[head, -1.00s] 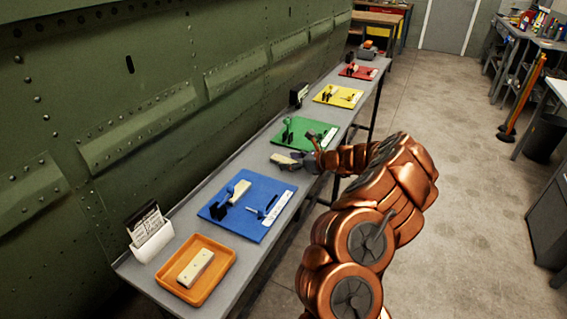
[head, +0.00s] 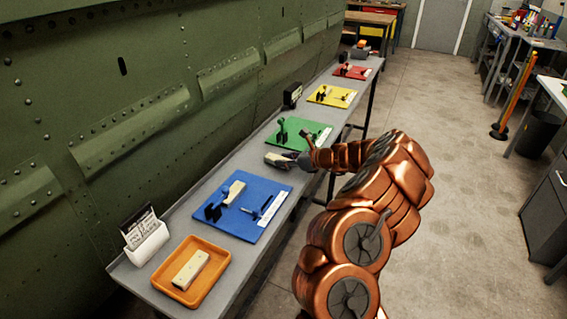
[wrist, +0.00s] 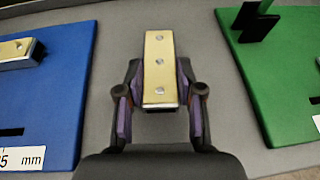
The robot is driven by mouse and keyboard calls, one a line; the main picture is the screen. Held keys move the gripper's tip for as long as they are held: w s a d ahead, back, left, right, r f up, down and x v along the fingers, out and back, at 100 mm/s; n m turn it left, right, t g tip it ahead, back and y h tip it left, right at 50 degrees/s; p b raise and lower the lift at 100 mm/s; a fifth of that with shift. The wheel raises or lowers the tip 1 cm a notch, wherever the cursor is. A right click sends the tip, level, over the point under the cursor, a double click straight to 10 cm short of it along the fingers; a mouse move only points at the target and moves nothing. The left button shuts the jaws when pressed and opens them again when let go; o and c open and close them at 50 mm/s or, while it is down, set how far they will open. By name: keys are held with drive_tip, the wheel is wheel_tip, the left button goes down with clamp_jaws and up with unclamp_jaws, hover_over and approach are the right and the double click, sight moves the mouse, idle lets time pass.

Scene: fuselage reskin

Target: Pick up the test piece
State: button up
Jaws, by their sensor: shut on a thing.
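The test piece, a pale yellow bar with a row of rivets (wrist: 159,60), is between the two purple-padded fingers of my gripper (wrist: 160,103) in the wrist view. My gripper is shut on its near end, and its far end sticks out beyond the fingertips. In the head view the piece (head: 275,159) shows small at the end of my gripper (head: 287,161), over the grey bench between the blue and green mats. I cannot tell whether it touches the bench top.
The long grey bench (head: 175,222) runs along a green riveted fuselage wall (head: 90,90). A blue mat (head: 270,187) with a similar bar, a green mat (head: 317,137), yellow and red mats are on it. An orange tray (head: 171,286) holds another bar. Open floor lies right.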

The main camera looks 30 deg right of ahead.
drive_tip(key=shift+r, duration=0.4)
wheel_tip(320, 180, up, 2)
drive_tip(key=shift+s+r+b, duration=0.1)
drive_tip(key=shift+s+b, duration=0.05)
drive_tip(key=shift+b, duration=0.25)
drive_tip(key=s+r+b, duration=0.1)
drive_tip(key=s+b, duration=0.1)
drive_tip(key=s, duration=1.3)
drive_tip(key=shift+s+r, duration=0.15)
drive_tip(key=shift+s, duration=0.2)
